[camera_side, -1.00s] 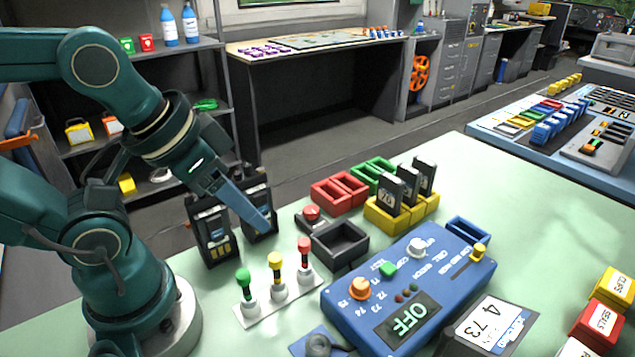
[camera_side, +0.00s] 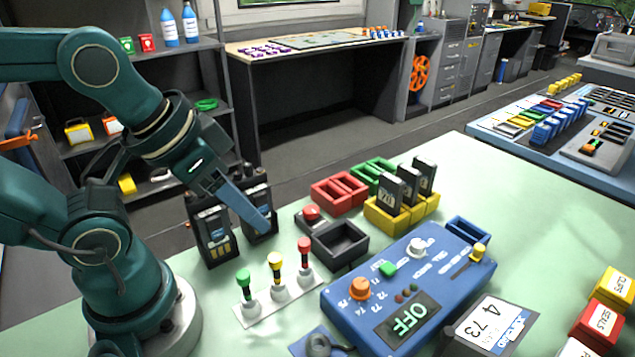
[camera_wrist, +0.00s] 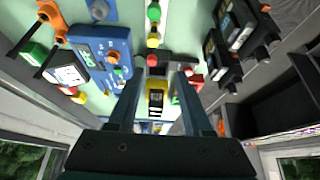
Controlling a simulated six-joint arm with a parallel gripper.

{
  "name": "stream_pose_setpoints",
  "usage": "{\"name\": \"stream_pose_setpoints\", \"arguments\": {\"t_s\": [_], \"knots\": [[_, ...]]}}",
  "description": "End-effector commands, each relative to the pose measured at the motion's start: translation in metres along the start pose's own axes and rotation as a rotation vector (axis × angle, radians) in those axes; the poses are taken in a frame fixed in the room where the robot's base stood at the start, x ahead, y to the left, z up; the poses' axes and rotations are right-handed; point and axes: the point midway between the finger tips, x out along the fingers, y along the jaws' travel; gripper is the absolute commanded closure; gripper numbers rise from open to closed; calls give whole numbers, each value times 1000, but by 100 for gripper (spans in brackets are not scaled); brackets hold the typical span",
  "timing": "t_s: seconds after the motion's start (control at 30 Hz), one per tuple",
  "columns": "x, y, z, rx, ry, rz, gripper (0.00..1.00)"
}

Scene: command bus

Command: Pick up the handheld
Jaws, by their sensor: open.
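Two black handheld-like units stand upright side by side at the table's left edge in the side view, a nearer one (camera_side: 213,238) and a farther one (camera_side: 264,196). I cannot tell which one is the handheld. They also show at the upper right of the wrist view, as a near dark unit (camera_wrist: 222,48) and another (camera_wrist: 246,22). My gripper (camera_side: 262,226) points down and right, its blue finger overlapping the farther unit in the side view. In the wrist view my gripper (camera_wrist: 160,78) is open with nothing held between its fingers, and both units lie to its right.
Close by are a lever panel (camera_side: 279,292) with green, yellow and red knobs, an empty black tray (camera_side: 340,245) and a red button (camera_side: 312,212). A blue control box (camera_side: 335,300) reads OFF. Yellow trays (camera_side: 378,216) hold black cartridges (camera_side: 390,190).

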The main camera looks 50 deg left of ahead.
Motion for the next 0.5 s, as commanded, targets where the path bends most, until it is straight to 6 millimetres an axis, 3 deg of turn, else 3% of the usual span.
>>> {"name": "stream_pose_setpoints", "arguments": {"t_s": [0.07,0.1,0.5], "knots": [[0,0,0,0,0,0,50],[0,0,0,0,0,0,39],[0,0,2,37,-10,0,39]]}}
